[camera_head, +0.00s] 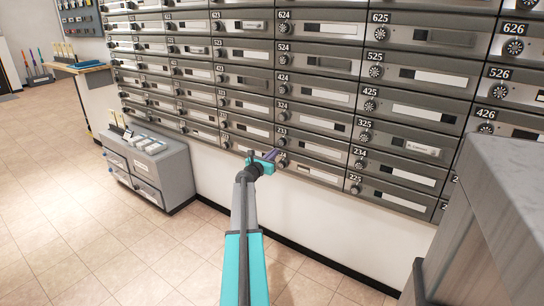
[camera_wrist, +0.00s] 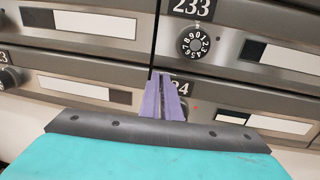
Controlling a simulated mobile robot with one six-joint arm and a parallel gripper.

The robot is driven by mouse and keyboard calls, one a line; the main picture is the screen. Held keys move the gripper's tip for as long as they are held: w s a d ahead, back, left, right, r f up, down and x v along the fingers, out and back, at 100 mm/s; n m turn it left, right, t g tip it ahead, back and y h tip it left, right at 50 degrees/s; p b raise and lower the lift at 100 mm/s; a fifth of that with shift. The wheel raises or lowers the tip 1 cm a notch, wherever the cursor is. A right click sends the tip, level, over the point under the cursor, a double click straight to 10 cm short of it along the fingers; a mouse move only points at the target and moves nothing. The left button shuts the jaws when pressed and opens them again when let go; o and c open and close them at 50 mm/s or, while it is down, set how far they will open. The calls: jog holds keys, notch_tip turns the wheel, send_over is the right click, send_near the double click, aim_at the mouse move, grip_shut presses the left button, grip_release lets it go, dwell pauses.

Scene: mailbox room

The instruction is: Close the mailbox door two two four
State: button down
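The mailbox door two two four (camera_wrist: 235,100) is in the bottom row, right of my fingers in the wrist view. My fingers cover the first digit of its number and most of its dial; only "24" shows. In the head view this door (camera_head: 322,172) looks roughly flush with its neighbours, but I cannot tell whether a small gap remains. My gripper (camera_wrist: 163,92) has two purple fingers close together, with nothing visible between them. In the head view my gripper (camera_head: 268,156) is at the door's left end. I cannot tell whether the fingers touch it.
Mailbox 233 (camera_wrist: 235,45) sits directly above, with its dial. A grey cabinet (camera_head: 150,170) stands at the left below the mailboxes. A large grey block (camera_head: 490,220) stands close at the right. The tiled floor (camera_head: 100,230) is clear at the left.

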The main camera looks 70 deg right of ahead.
jog(key=shift+s+d+r, duration=0.25)
jog(key=shift+d+r, duration=0.05)
jog(key=shift+d, duration=0.25)
jog(key=shift+r, duration=0.15)
jog(key=shift+w, duration=0.1)
jog(key=w+a+p, duration=0.1)
jog(key=w+a, duration=0.3)
jog(key=a, duration=1)
jog(key=shift+a+f+p, duration=0.3)
jog(key=shift+f, duration=0.15)
